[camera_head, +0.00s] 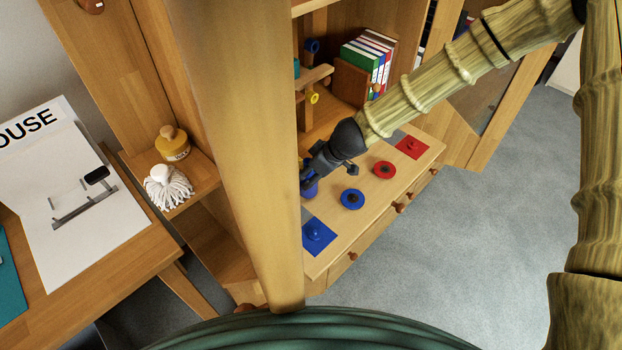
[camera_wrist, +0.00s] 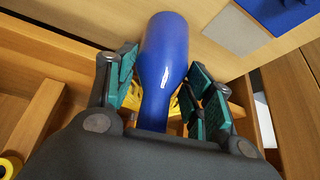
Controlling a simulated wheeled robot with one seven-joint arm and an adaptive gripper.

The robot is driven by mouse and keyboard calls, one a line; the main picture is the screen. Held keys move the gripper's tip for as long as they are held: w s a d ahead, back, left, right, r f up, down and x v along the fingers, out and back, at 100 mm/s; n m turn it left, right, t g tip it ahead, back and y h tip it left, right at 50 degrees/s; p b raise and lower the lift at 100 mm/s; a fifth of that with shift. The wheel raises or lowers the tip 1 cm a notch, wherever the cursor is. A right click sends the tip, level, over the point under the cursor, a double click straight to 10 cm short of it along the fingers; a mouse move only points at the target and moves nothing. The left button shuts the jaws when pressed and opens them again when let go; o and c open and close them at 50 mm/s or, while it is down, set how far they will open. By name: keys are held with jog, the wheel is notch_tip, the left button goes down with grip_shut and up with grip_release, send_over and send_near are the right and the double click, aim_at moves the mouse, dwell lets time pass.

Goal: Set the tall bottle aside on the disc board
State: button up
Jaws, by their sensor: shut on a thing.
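The tall bottle is glossy blue. In the wrist view the bottle (camera_wrist: 166,60) lies between the two teal-padded fingers of my gripper (camera_wrist: 163,85), which is shut on it. Its wide end points toward the top of the picture. In the head view my gripper (camera_head: 318,172) is over the left edge of the light wooden drawer top, and only a small blue part of the bottle (camera_head: 310,189) shows beneath it. The drawer top (camera_head: 375,208) carries a blue disc (camera_head: 352,199) and a red disc (camera_head: 385,170); I cannot tell whether it is the disc board.
A blue square (camera_head: 318,246) and a red square (camera_head: 411,155), each with a small knobbed piece, lie on the drawer top. A wooden post (camera_head: 235,150) stands left of my gripper. Binders (camera_head: 368,58) stand on the shelf behind. The drawer top is bare between the discs and squares.

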jog(key=shift+f+b, duration=0.35)
jog(key=shift+f, duration=0.1)
jog(key=shift+f, duration=0.1)
jog(key=o, duration=1.1)
jog(key=shift+o, duration=0.2)
jog(key=shift+s+d+r, duration=0.1)
jog(key=shift+d+r, duration=0.1)
jog(key=shift+r, duration=0.4)
jog(key=p+v, duration=0.2)
jog(key=v, duration=0.9)
